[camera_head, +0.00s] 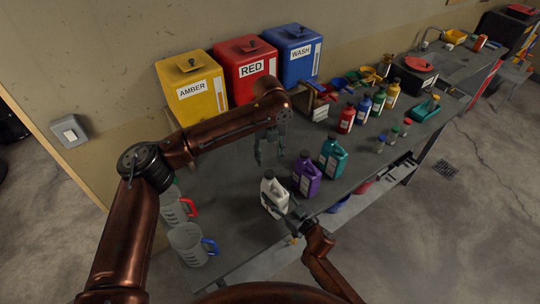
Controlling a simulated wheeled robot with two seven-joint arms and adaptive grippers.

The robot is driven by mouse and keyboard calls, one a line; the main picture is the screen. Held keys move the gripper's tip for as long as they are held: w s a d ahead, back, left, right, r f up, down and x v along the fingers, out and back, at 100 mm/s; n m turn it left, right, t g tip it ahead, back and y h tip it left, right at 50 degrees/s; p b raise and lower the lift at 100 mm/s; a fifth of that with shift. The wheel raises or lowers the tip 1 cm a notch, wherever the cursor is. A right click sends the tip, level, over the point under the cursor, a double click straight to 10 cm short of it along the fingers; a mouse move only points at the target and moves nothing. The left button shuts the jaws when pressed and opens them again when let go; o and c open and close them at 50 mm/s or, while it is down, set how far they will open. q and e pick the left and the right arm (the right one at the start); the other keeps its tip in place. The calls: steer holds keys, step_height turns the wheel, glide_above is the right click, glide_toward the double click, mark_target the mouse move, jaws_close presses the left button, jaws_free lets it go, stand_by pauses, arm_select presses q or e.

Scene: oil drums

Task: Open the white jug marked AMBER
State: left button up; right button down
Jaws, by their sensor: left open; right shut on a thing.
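The white jug (271,196) stands upright near the table's front edge, with a dark cap (268,174) on top. Its label is too small to read. My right gripper (290,212) is at the jug's lower right side and is shut on it; its fingertips are partly hidden against the jug.
A purple jug (307,176) and a teal jug (332,158) stand close to the right. Two measuring pitchers, one with a blue handle (189,245), stand at the left. Yellow AMBER (193,90), RED (247,70) and WASH (293,54) containers line the wall.

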mark_target(269, 173)
arm_select(q)
step_height(269, 173, down, 8)
steer(key=shift+r, duration=0.15)
stand_by(0.3)
